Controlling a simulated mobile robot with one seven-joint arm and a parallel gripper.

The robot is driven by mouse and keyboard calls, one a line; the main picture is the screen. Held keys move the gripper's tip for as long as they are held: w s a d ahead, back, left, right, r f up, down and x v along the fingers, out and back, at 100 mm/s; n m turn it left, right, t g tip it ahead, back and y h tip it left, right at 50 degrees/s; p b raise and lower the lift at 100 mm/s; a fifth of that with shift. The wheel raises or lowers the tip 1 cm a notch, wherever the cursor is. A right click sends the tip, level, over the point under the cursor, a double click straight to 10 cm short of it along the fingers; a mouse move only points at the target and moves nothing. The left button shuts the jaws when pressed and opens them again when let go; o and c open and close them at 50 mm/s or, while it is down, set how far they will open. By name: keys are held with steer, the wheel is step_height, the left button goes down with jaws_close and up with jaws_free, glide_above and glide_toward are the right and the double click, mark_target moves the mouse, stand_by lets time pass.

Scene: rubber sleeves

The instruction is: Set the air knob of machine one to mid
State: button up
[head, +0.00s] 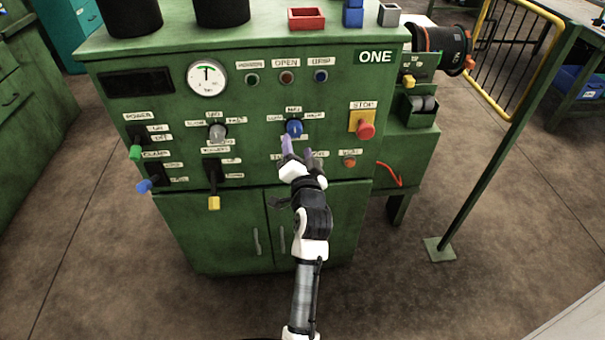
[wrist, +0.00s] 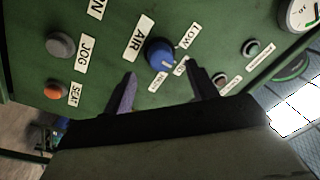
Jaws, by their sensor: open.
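The blue air knob (head: 294,128) sits on the green front panel of machine one (head: 225,105), among small white labels. In the wrist view the knob (wrist: 159,54) is beside the AIR and LOW labels. A pale mark on it points right and slightly down, toward a small label that I cannot read clearly. My gripper (head: 298,150) is just below the knob in the head view. In the wrist view its two purple-grey fingers (wrist: 164,76) are open and apart, one on each side below the knob. Nothing is between them, and I see no contact with the knob.
A red stop button (head: 365,131) on a yellow plate and an orange button (head: 349,162) are to the right. A grey knob (head: 217,132) and a yellow-tipped lever (head: 213,200) are to the left. A gauge (head: 207,78) is above.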

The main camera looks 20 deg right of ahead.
steer(key=b+v, duration=0.2)
steer(key=v, duration=0.6)
steer(key=shift+s, duration=0.35)
